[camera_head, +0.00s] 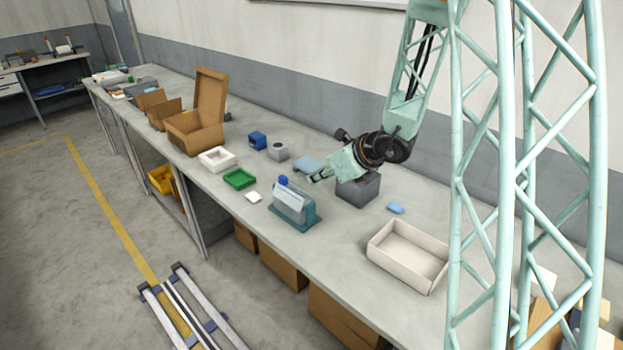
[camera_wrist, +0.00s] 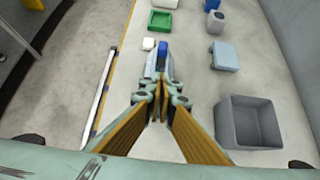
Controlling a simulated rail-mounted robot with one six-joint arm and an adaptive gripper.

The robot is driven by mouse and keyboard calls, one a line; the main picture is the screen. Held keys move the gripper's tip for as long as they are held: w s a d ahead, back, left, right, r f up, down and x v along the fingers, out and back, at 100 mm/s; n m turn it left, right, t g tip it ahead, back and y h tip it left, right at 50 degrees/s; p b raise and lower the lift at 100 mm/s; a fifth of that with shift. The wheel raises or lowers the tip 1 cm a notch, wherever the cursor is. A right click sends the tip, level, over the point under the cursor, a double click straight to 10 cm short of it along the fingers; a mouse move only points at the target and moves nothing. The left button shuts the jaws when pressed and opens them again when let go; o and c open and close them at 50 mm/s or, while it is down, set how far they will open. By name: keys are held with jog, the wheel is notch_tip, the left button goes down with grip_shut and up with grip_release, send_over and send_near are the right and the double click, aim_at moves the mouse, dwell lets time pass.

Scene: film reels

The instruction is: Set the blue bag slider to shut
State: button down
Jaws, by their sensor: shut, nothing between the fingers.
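A pale, see-through bag (camera_head: 290,198) stands upright in a teal holder (camera_head: 304,222) near the front edge of the bench. The blue slider (camera_head: 283,180) sits at the left end of the bag's top edge. It also shows in the wrist view (camera_wrist: 163,49), just beyond my fingertips. My gripper (camera_head: 317,177) is shut and empty, just to the right of the slider and above the bag. In the wrist view my fingers (camera_wrist: 160,82) hide most of the bag and holder. I cannot tell whether they touch the bag.
A dark grey bin (camera_head: 357,190) and a light blue box (camera_wrist: 224,56) stand behind the holder. A green tray (camera_head: 239,179) and a small white block (camera_head: 253,197) lie to its left. A beige tray (camera_head: 408,256) stands at right. Bench between holder and beige tray is clear.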

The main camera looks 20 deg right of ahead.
aim_at(287, 183)
jog(key=shift+w+a+r+x, duration=0.1)
jog(key=shift+w+r+x, duration=0.25)
jog(key=shift+x, duration=1.65)
jog(key=shift+w+a+r+x, duration=0.15)
jog(key=shift+w+r+x, duration=0.15)
jog(key=shift+x, duration=1.75)
jog(key=shift+w+a+r+x, duration=0.1)
jog(key=shift+w+r+x, duration=0.25)
jog(key=shift+x, duration=1.65)
